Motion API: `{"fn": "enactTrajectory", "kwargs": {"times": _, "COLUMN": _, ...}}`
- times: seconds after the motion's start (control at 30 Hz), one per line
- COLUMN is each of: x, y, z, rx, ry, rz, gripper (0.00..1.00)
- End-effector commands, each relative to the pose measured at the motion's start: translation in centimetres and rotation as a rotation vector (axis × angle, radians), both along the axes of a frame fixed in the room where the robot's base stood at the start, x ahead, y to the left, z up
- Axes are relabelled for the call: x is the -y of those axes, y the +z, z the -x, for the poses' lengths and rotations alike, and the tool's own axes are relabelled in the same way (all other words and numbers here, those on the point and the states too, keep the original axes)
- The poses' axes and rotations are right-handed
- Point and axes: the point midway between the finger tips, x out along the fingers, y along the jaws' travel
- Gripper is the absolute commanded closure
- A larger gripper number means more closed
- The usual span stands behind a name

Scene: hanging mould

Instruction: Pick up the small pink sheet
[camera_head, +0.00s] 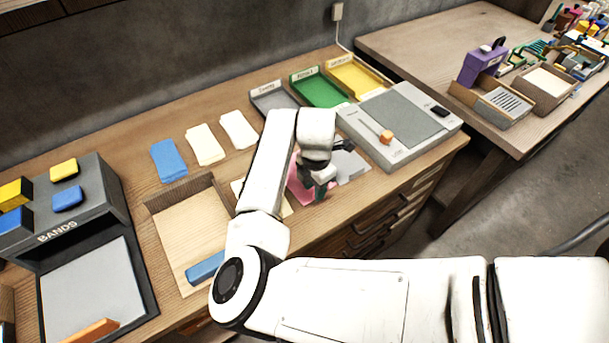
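A pink sheet (299,191) lies near the front edge of the wooden workbench (225,275), in the middle of the view. My white arm and wrist cover part of it, so its full outline is hidden. My gripper (322,188) is pointed down over the right part of the pink sheet. Its dark fingers are small and partly hidden by the wrist. I cannot tell whether they touch the sheet or are open or shut.
Blue (168,160), cream (205,144) and white (239,129) sheets lie behind. Grey, green (318,88) and yellow (355,76) trays stand at the back. A grey device (398,120) is right of my gripper. A wooden tray (190,228) and a BANDS box (75,218) are left.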

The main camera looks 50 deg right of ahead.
Motion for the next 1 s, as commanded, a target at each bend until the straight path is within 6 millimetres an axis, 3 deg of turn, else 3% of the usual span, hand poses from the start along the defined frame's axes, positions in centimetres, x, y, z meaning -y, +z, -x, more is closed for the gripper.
{"fn": "enactTrajectory", "kwargs": {"times": 0.2, "x": 0.0, "y": -2.2, "z": 0.0, "rx": 0.0, "ry": 0.0, "rz": -0.001, "gripper": 0.65}}
{"fn": "enactTrajectory", "kwargs": {"times": 0.47, "x": 0.0, "y": -2.4, "z": 0.0, "rx": 0.001, "ry": -0.001, "rz": 0.001, "gripper": 0.66}}
{"fn": "enactTrajectory", "kwargs": {"times": 0.8, "x": 0.0, "y": -2.4, "z": 0.0, "rx": 0.001, "ry": -0.001, "rz": 0.001, "gripper": 0.98}}
{"fn": "enactTrajectory", "kwargs": {"times": 1.0, "x": 0.0, "y": -2.4, "z": 0.0, "rx": 0.001, "ry": -0.001, "rz": 0.001, "gripper": 1.0}}
